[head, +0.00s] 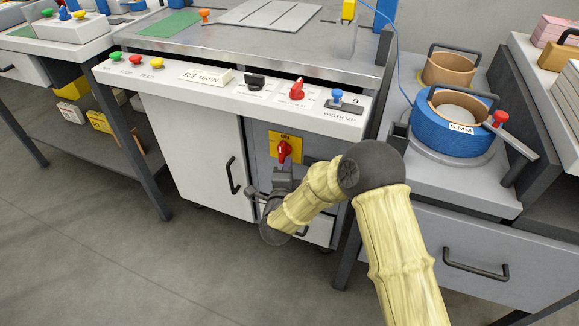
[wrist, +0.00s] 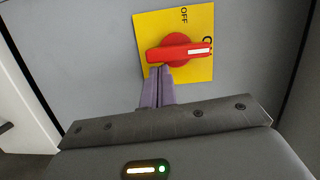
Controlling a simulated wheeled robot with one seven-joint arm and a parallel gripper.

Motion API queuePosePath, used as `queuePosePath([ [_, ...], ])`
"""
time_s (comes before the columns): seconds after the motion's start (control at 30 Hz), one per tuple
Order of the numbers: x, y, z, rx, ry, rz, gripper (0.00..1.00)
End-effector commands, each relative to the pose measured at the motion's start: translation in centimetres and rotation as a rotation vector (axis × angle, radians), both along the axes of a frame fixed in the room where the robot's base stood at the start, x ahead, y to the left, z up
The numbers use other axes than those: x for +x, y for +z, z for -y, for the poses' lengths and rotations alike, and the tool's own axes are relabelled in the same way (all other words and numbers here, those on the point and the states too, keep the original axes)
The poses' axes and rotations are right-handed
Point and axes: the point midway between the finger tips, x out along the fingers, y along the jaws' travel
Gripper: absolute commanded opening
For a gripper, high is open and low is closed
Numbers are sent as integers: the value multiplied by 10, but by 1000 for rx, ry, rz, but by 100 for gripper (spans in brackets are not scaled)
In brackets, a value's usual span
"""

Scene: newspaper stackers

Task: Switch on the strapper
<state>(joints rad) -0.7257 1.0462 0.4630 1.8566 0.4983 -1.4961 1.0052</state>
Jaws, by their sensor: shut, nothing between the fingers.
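The red rotary switch (head: 284,151) sits on a yellow plate (head: 293,143) on the grey cabinet front of the strapper. Its handle stands upright in the head view, toward the ON label at the top. In the wrist view the red switch (wrist: 181,53) has its white-marked end by a partly covered label beginning with O; OFF is printed to one side. My gripper (wrist: 161,70) is shut and empty, its fingertips at the unmarked end of the handle. I cannot tell whether they touch it. In the head view my gripper (head: 283,171) is just below the switch.
Above the switch, a white control strip (head: 225,98) carries several coloured buttons and knobs. A white cabinet door (head: 205,150) is to the left. At right, a counter holds a blue strap roll (head: 455,125) over a drawer (head: 480,262). Grey floor is open at lower left.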

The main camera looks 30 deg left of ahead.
Motion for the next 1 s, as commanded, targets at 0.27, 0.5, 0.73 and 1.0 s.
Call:
queuePosePath([
  [0.27, 1, 0, 3, -1, -1, 1, 0],
  [0.5, 3, -1, 28, -2, 2, 0, 0],
  [0.73, -29, 2, 51, -4, 9, -4, 0],
  [1.0, -74, 1, 73, -3, 7, -2, 0],
])
